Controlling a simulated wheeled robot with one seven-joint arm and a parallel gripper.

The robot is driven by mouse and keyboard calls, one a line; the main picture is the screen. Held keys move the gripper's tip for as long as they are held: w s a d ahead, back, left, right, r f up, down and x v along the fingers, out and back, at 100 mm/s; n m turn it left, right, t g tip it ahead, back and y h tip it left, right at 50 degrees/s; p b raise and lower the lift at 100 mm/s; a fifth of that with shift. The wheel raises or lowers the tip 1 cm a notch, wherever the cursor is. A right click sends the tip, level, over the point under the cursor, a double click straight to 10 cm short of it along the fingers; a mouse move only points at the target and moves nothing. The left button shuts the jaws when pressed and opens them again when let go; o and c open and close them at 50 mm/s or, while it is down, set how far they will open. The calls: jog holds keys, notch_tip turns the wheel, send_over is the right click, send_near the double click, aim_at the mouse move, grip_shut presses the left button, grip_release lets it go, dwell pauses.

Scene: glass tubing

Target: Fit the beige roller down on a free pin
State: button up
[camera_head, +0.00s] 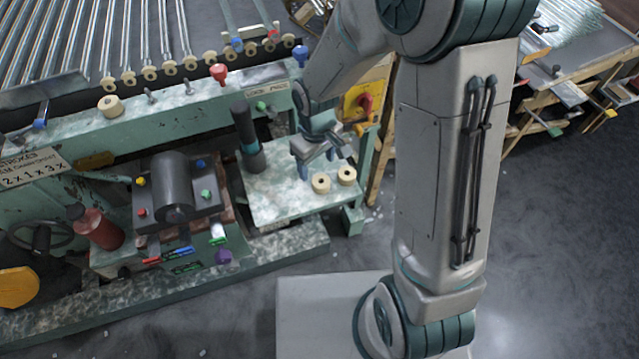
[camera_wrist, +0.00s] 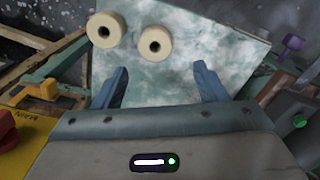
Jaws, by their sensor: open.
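Two beige rollers lie on a pale green-white shelf (camera_head: 285,205): the left one (camera_head: 321,183) and the right one (camera_head: 347,176). Both show in the wrist view, one at the upper left (camera_wrist: 106,29) and one nearer the middle (camera_wrist: 155,43). My gripper (camera_head: 318,162) is over the shelf, behind the rollers in the head view. Its blue fingers (camera_wrist: 162,82) are apart with nothing between them. A third beige roller (camera_head: 111,106) sits on the long ledge. Two bare pins stand to its right, one nearer (camera_head: 151,96) and one farther (camera_head: 188,87).
A red knob-like piece (camera_head: 219,73) stands on the ledge (camera_head: 70,131) right of the pins. A dark upright cylinder (camera_head: 246,135) rises at the shelf's left. A yellow panel with a red knob (camera_head: 365,103) stands behind the shelf. Glass tubes (camera_head: 140,40) lie behind the ledge.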

aim_at(320, 179)
jog(key=f, duration=0.7)
jog(key=shift+d+f, duration=0.15)
jog(key=shift+d, duration=0.1)
jog(key=c, duration=1.1)
